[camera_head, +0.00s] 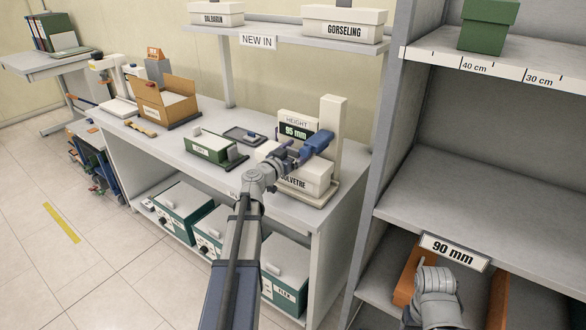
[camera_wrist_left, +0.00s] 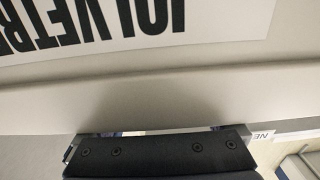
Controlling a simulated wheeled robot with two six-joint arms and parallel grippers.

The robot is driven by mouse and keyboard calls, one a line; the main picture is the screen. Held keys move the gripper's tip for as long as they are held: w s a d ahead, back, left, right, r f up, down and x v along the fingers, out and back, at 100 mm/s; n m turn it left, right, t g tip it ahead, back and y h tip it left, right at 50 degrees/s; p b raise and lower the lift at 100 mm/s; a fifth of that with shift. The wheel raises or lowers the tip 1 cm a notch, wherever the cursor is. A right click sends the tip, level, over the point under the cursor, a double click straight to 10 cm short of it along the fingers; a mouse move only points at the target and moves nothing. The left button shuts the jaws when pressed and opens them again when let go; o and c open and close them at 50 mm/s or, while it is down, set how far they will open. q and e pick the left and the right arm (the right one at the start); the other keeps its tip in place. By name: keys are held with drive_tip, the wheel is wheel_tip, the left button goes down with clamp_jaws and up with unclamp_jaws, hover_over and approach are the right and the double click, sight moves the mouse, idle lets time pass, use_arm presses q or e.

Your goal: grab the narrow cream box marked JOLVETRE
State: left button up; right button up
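The narrow cream box marked JOLVETRE (camera_head: 314,179) lies on the base of the height gauge (camera_head: 333,125) on the bench. My left wrist covers part of its front and the start of its name. In the left wrist view, the box's pale face (camera_wrist_left: 190,85) fills most of the picture, its black lettering upside down. My left gripper (camera_head: 287,154) is close above the box in the head view. A dark part of it shows along the bottom of the wrist view; its finger opening and any contact are unclear. My right gripper is not visible.
A green-and-white box (camera_head: 212,147) and a dark tray (camera_head: 245,135) lie left of the gauge. An open brown carton (camera_head: 165,104) stands farther left. The shelf rack (camera_head: 378,140) rises close on the right, with a 90 mm sign (camera_head: 454,252) near my right arm.

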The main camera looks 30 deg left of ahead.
use_arm(q)
clamp_jaws()
idle(0.6)
